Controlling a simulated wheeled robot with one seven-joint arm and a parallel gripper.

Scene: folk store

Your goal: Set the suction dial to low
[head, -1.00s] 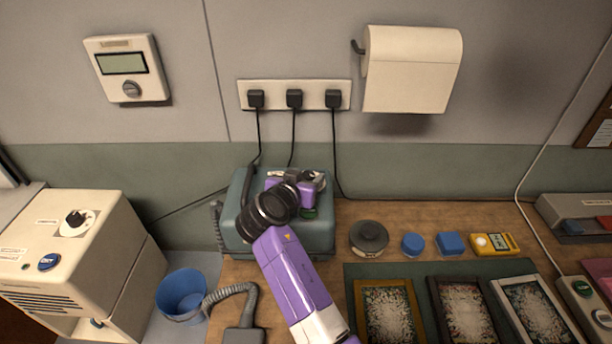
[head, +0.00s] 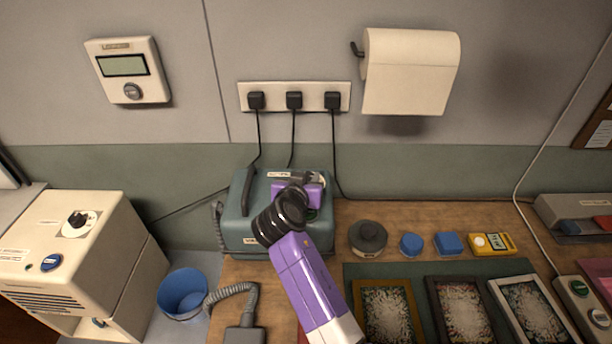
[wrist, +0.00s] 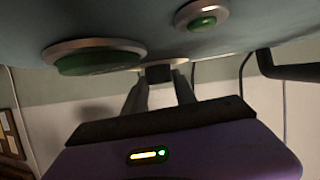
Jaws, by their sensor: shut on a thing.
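The teal suction unit (head: 258,222) stands at the back left of the wooden bench, a grey hose at its left side. My gripper (head: 318,182) is over its top right part, tilted, and hides much of that area. In the wrist view the unit's teal surface (wrist: 240,12) fills the top. My two fingers (wrist: 160,90) are shut on a small dark knob (wrist: 158,74), which looks like the suction dial. Its marks and setting are hidden. A large green button (wrist: 95,60) and a smaller green one (wrist: 203,22) sit on the unit beside the knob.
A cream machine (head: 120,245) with its own black dial (head: 78,222) stands at the left. A blue bucket (head: 182,293) is between it and the bench. Right of the unit are a dark round container (head: 368,238), blue pieces, a yellow meter (head: 492,244) and framed trays.

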